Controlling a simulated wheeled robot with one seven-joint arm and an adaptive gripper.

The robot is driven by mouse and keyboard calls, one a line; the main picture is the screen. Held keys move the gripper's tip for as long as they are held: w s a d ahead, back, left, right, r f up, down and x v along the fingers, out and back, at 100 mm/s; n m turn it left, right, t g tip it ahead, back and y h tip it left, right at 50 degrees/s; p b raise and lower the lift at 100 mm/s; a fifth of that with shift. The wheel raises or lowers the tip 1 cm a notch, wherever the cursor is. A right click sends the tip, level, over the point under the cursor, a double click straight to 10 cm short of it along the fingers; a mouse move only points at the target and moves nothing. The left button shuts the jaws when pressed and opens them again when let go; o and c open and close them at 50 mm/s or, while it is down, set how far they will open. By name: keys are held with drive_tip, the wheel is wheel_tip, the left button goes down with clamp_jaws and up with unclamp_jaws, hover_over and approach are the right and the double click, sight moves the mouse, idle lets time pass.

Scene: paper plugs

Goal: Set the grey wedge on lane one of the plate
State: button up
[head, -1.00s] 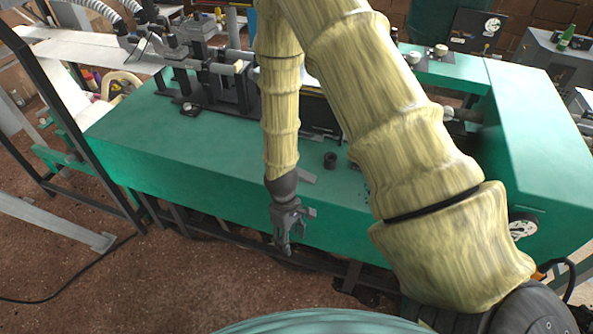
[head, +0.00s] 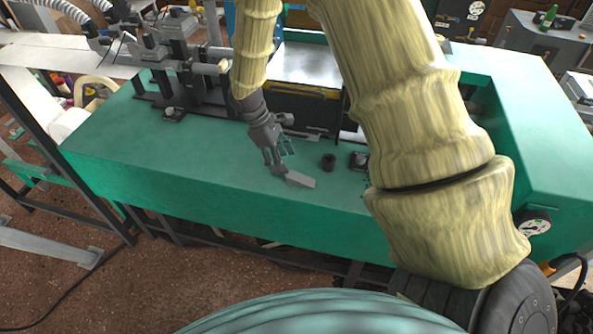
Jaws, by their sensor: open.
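The grey wedge (head: 300,180) lies on the green bench top near its front edge, flat and light grey. My gripper (head: 279,168) is open, just left of the wedge and pointing down at its left end. Whether the fingers touch the wedge or stand around its end, I cannot tell. A shiny metal plate (head: 306,64) lies behind my gripper, on a dark unit with a yellow stripe. It may be the task's plate; no lane markings are clear on it, and my arm hides part of it.
A short black cylinder (head: 328,162) and a small dark block with a light top (head: 359,159) stand right of the wedge on the green bench (head: 190,170). Dark clamp machinery (head: 195,90) stands at the back left. The bench's left front is clear.

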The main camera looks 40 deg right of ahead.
sight(290, 174)
drive_tip(key=shift+w+d+f, duration=0.1)
drive_tip(key=shift+f, duration=0.55)
drive_tip(key=shift+s+d+f+p, duration=0.1)
drive_tip(key=shift+s+f+p, duration=0.05)
drive_tip(key=shift+s+p, duration=0.25)
drive_tip(key=p+x, duration=0.1)
drive_tip(key=x, duration=0.2)
drive_tip(key=shift+w+f, duration=0.1)
drive_tip(key=shift+w, duration=0.05)
drive_tip(key=shift+s+d+f, duration=0.15)
drive_tip(key=shift+s+f, duration=0.1)
drive_tip(key=shift+f, duration=0.35)
drive_tip(key=c, duration=1.1)
